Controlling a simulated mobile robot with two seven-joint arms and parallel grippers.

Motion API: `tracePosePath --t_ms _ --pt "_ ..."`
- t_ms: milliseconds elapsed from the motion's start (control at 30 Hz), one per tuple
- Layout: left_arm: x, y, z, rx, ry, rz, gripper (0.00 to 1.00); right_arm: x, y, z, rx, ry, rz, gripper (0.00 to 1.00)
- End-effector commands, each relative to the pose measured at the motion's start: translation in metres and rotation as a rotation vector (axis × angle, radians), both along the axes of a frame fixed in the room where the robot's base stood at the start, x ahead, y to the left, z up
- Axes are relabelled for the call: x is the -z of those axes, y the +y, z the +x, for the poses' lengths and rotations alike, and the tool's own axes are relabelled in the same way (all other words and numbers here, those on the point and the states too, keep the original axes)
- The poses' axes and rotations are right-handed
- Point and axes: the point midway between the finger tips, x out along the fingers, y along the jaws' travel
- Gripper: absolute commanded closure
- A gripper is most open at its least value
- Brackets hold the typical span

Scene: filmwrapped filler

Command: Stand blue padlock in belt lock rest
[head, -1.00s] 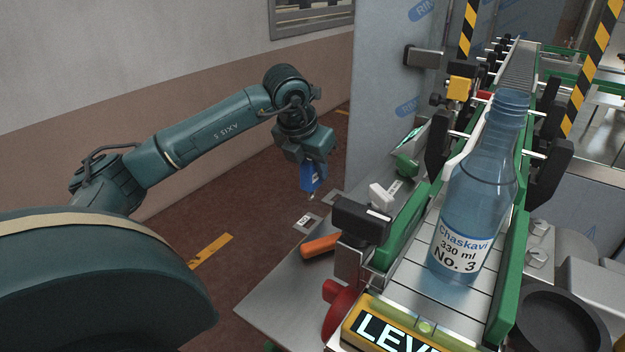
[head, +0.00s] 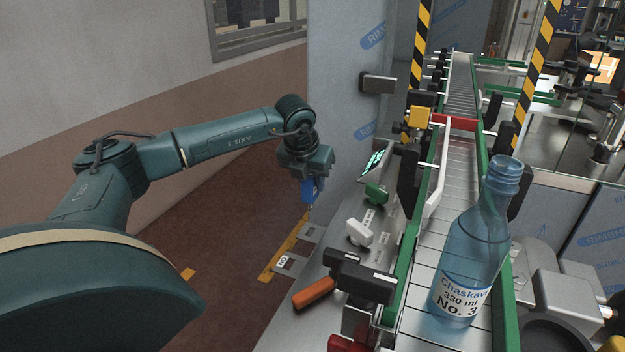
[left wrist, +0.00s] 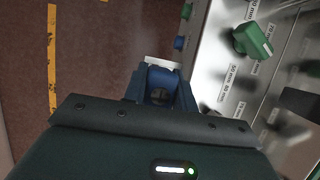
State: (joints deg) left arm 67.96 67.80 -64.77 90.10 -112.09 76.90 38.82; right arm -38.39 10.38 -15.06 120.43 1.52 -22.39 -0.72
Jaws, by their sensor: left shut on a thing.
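The blue padlock (head: 308,190) hangs below my left gripper (head: 310,177) in the head view, left of the conveyor bench. The gripper is shut on it. In the left wrist view, a blue body, the padlock (left wrist: 160,84), shows between the fingers, partly hidden by them, with a pale piece at its far end. Two small grey plates, one labelled (head: 290,264) and one behind it (head: 312,232), stick out at the bench's left edge. I cannot tell whether either is the belt lock rest. My right gripper is out of view.
A clear blue bottle (head: 472,250) stands on the conveyor belt (head: 418,290). An orange handle (head: 314,293), a white knob (head: 359,233) and a green knob (head: 375,194) are on the bench. Open floor (head: 225,270) lies left.

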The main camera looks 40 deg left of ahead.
Motion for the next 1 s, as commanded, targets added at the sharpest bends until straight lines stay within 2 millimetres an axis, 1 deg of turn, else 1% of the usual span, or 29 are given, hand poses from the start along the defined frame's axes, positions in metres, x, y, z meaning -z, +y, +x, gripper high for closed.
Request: tracePosePath --t_ms 400,633,833,1000 --pt "0.002 0.000 0.000 0.000 -0.001 0.000 0.99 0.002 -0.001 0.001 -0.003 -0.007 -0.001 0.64" --pt "0.016 0.000 0.000 0.000 -0.001 0.000 0.99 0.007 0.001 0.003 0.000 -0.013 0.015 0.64" --pt "0.028 0.000 0.000 0.000 -0.001 0.000 0.99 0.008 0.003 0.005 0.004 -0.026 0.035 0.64" --pt "0.038 0.000 0.000 0.000 -0.001 0.000 0.99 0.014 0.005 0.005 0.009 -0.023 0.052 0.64"
